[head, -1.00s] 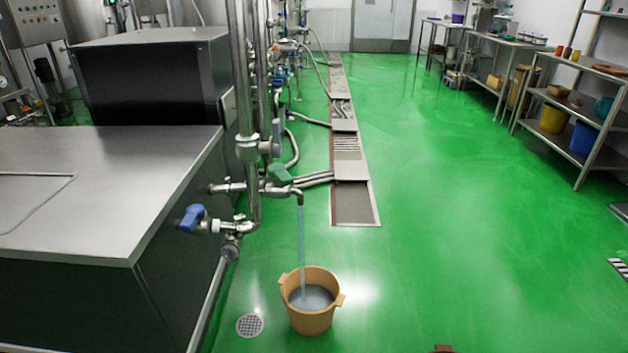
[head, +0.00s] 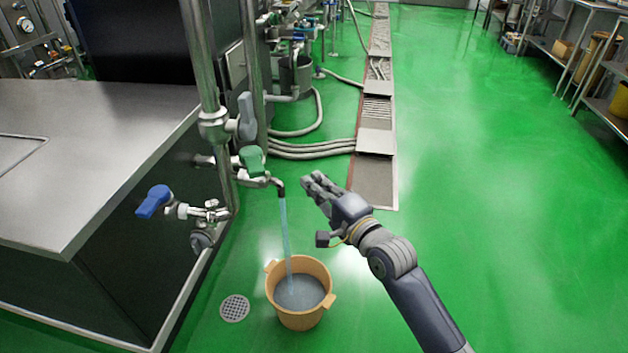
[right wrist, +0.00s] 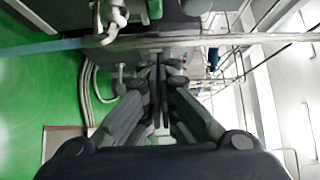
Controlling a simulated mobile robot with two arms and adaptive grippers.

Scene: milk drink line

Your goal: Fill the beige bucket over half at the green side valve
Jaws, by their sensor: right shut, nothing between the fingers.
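The beige bucket (head: 299,318) stands upright on the green floor below the spout (head: 279,190). A stream of liquid (head: 286,235) runs from the spout into it, and greyish liquid (head: 299,292) covers its inside bottom; the exact level is hard to judge. The green side valve handle (head: 252,160) sits on the pipe just left of the spout. My right gripper (head: 315,182) is shut and empty, to the right of the spout and apart from it. In the right wrist view its fingers (right wrist: 158,90) are together. My left gripper is not in view.
A blue valve handle (head: 153,201) is on the lower pipe at left. A round floor drain (head: 235,308) lies left of the bucket. A steel machine (head: 75,190) fills the left side. The green floor (head: 490,200) to the right is clear.

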